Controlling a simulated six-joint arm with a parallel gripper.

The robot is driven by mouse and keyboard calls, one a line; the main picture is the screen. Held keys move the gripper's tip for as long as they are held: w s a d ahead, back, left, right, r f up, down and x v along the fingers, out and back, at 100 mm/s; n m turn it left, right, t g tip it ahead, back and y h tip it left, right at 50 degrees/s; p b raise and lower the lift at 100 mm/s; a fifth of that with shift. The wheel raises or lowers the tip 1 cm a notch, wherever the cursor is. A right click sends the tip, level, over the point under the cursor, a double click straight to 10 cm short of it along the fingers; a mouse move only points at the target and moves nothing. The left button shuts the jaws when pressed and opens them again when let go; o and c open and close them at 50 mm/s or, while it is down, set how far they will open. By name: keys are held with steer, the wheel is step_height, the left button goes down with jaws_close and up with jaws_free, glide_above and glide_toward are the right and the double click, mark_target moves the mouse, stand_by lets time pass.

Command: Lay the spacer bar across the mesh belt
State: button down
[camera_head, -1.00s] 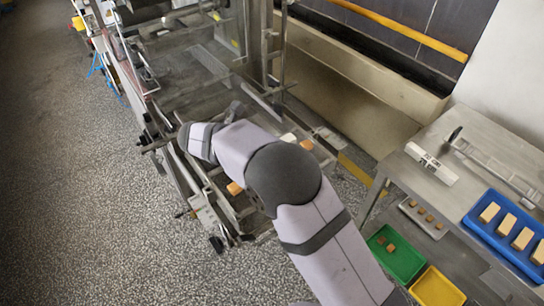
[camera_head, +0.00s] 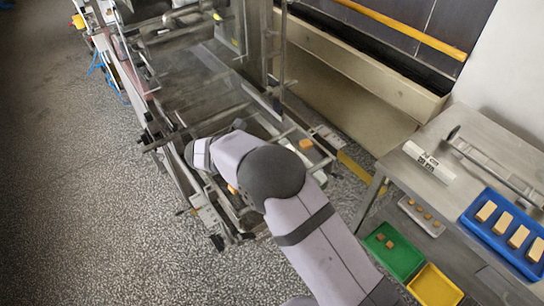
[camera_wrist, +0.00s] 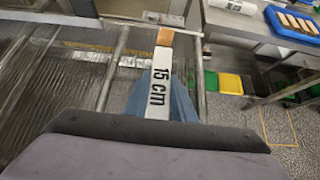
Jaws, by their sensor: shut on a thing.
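The mesh belt (camera_head: 200,98) lies in the metal frame, left of and beyond my arm. It also shows in the wrist view (camera_wrist: 60,85), left of the bar. I cannot tell whether the bar touches anything.
Metal rails (camera_wrist: 113,65) run along the machine near the bar. Another orange piece (camera_head: 305,144) is right of my arm. A steel table at right holds a white printed block (camera_head: 430,162) and a blue tray (camera_head: 480,243). Green (camera_head: 405,264) and yellow (camera_head: 436,288) bins stand below.

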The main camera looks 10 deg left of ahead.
steer(key=c, duration=1.5)
jaws_free()
steer(key=shift+f, duration=0.1)
steer(key=b+v, duration=0.4)
steer(key=v, duration=0.8)
